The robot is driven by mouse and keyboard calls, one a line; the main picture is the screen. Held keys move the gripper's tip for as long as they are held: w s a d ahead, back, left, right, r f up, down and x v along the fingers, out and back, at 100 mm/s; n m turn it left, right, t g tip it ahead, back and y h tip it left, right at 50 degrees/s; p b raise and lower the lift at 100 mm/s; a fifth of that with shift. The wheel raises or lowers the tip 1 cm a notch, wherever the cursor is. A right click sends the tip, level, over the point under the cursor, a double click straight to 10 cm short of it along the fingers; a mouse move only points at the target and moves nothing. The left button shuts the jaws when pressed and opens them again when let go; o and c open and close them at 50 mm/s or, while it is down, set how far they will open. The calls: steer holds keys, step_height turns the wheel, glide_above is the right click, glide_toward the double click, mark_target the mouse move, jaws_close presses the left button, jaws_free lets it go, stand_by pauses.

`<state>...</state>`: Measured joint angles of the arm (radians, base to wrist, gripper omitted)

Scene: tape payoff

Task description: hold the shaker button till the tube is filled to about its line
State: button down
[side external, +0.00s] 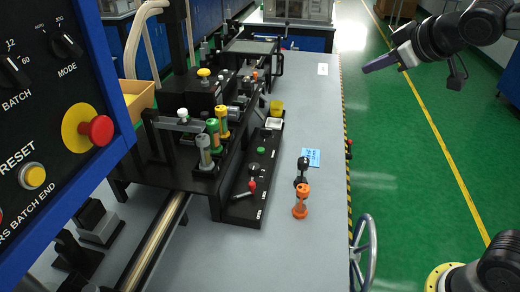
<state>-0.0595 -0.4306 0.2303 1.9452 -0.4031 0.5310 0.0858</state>
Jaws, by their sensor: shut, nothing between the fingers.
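My gripper (380,64) is at the upper right, shut and empty, over the green floor beyond the table's right edge and well away from the controls. A black control strip (240,208) on the table carries a green button (261,150), a black knob (254,168) and a red-tipped lever (252,184). Its labels are too small to read, so I cannot tell which control is the shaker button. Tube-like pieces stand in a row on the black machine: grey-white (204,152), green (213,134) and yellow (222,121). No fill line or level can be made out.
An orange piece (300,202) and a black one (302,171) stand on the grey table (300,250), near a blue note (311,157). A blue panel with a red mushroom button (97,129) fills the left foreground. A handwheel (363,252) stands at the table's right edge.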

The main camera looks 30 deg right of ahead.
steer(key=w+a+f+n, duration=0.2)
steer(key=w+a, duration=0.1)
steer(key=w, duration=0.9)
steer(key=n+g+y, duration=0.1)
steer(key=n+y, duration=0.1)
steer(key=n, duration=0.2)
glide_above(263, 153)
step_height(263, 153, down, 17)
steer(key=shift+f, duration=0.15)
steer(key=shift+f, duration=4.25)
steer(key=shift+d+f, duration=0.1)
steer(key=shift+f, duration=0.05)
steer(key=shift+f, duration=0.3)
